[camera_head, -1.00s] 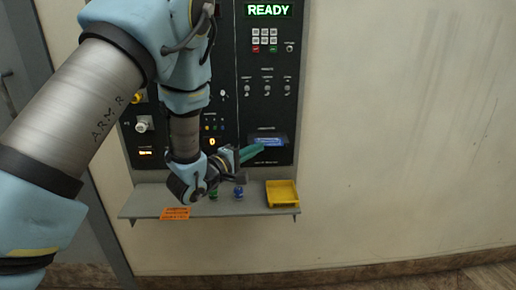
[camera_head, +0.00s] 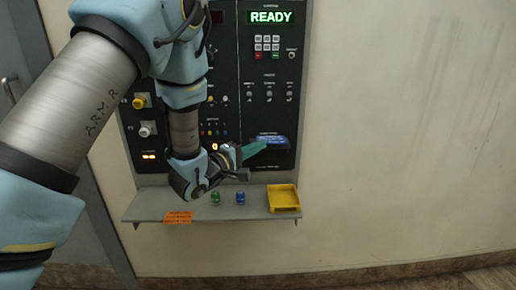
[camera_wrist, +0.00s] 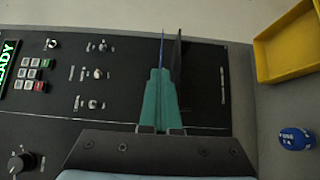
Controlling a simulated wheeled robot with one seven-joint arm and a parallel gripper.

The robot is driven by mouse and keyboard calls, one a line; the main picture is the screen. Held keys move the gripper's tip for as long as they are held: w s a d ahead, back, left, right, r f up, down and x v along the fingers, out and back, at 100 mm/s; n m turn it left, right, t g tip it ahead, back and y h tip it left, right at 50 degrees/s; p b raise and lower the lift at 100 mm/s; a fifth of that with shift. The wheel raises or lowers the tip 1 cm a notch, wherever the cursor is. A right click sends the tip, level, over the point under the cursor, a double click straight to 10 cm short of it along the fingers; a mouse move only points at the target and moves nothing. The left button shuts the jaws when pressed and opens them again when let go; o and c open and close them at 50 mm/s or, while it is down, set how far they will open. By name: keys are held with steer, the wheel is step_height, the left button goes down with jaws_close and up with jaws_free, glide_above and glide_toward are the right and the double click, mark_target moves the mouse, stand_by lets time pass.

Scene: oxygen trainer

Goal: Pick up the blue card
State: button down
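The blue card (camera_head: 271,140) is at the reader area low on the right side of the black panel. In the wrist view the card (camera_wrist: 162,50) is seen edge-on as a thin blue line running out from between my fingertips. My gripper (camera_head: 253,149) has teal fingers pointing at the panel. In the wrist view my gripper (camera_wrist: 160,75) has its fingers together, one on each side of the card, with no clear gap. The part of the card between the fingers is hidden. I cannot tell whether the card is clear of the reader.
A grey shelf (camera_head: 150,208) juts out below the panel (camera_head: 280,105). On it are a yellow tray (camera_head: 284,208), a blue fuse (camera_head: 240,197), also in the wrist view (camera_wrist: 294,139), and a green one (camera_head: 215,198). The wall to the right is bare.

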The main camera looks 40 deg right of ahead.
steer(key=a+r, duration=0.2)
steer(key=a, duration=0.5)
steer(key=s+a+r+p, duration=0.1)
steer(key=a+r, duration=0.2)
steer(key=a, duration=0.4)
steer(key=shift+s+p, duration=0.2)
steer(key=shift+p, duration=0.1)
